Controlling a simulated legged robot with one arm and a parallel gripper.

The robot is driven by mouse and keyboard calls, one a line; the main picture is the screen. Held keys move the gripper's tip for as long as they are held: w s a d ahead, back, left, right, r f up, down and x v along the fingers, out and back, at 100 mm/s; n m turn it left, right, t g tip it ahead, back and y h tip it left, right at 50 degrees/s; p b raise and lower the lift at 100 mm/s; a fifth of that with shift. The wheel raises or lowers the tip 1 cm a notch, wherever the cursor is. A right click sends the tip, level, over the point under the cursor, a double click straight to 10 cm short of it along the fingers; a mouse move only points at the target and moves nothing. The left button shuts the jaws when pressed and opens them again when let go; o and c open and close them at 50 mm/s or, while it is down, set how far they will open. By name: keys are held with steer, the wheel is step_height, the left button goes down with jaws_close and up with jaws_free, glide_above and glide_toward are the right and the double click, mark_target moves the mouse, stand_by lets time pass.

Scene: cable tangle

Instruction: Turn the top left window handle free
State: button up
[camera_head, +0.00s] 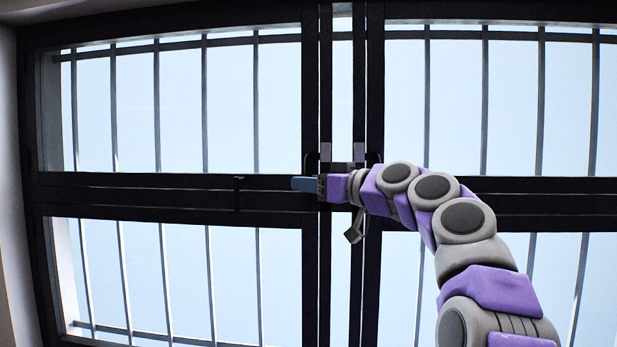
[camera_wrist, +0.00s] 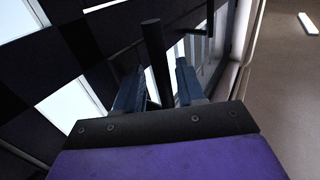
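The window's upper left pane (camera_head: 160,105) sits in a black frame. A thin dark handle (camera_head: 312,160) shows on its inner edge near the centre post. My gripper (camera_head: 303,184) is just below it, its blue fingers pointing left along the middle crossbar. In the wrist view the two blue fingers (camera_wrist: 158,85) stand apart, with a dark, round-ended bar (camera_wrist: 154,55) showing between them. Gaps show beside the bar, so the fingers do not look closed on it. I cannot tell for sure whether this bar is that handle. My wrist hides part of the centre post.
A small dark upright piece (camera_head: 238,193) stands on the left crossbar. Another handle (camera_head: 373,159) is on the right side of the centre post. A grey lever-like piece (camera_head: 354,229) hangs below my wrist. Bars cover the panes. A pale wall (camera_head: 10,200) borders the left.

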steer(key=shift+a+r, duration=0.1)
steer(key=shift+a, duration=0.4)
steer(key=shift+w, duration=0.1)
steer(key=shift+c, duration=0.2)
steer(key=shift+d, duration=0.1)
jaws_close()
